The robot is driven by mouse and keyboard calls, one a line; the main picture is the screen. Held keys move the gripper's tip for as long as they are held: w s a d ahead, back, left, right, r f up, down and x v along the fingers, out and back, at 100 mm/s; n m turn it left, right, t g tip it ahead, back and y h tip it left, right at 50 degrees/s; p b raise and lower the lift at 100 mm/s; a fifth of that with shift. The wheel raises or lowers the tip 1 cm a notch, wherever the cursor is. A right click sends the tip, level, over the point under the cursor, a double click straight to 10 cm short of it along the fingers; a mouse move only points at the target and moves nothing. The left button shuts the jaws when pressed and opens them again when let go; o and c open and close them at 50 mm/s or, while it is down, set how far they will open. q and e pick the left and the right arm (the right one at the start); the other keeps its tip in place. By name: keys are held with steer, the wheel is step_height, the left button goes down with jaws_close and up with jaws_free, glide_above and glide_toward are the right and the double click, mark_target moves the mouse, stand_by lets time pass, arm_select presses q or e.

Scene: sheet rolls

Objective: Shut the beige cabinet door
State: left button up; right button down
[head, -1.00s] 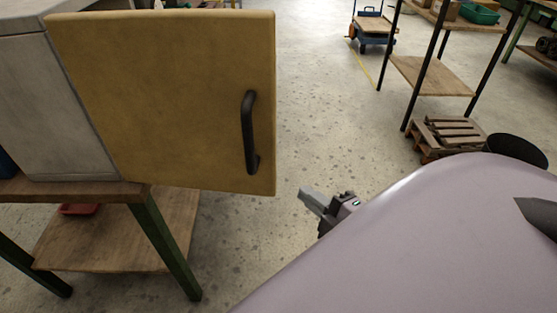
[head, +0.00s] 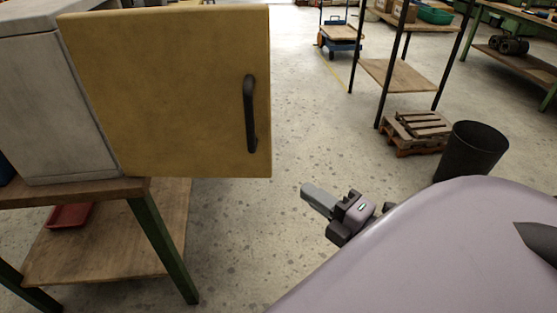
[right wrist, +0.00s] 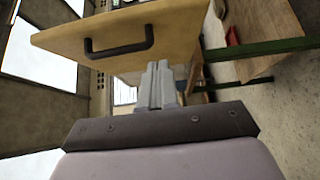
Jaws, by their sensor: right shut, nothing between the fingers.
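The beige cabinet door (head: 170,95) stands open at the upper left of the head view, its face with a dark bar handle (head: 250,113) turned toward me. It hinges on a grey cabinet (head: 57,105) that sits on a wooden table. My right gripper (head: 308,190) is shut and empty, to the right of and below the door, apart from it. In the right wrist view, the fingers (right wrist: 158,68) point toward the door (right wrist: 180,30), whose handle (right wrist: 119,47) shows left of the fingertips. My left gripper is not in view.
The table (head: 75,192) has green legs and a lower shelf with a red tray (head: 70,216). A black bin (head: 472,150), a wooden pallet (head: 418,132) and a shelf rack (head: 405,85) stand at the right. Open floor lies between door and rack.

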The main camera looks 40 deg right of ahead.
steer(key=p, duration=0.6)
glide_toward(265, 148)
steer(key=w+a, duration=0.3)
steer(key=shift+w+d, duration=1.25)
steer(key=shift+w, duration=0.2)
steer(key=shift+b, duration=0.35)
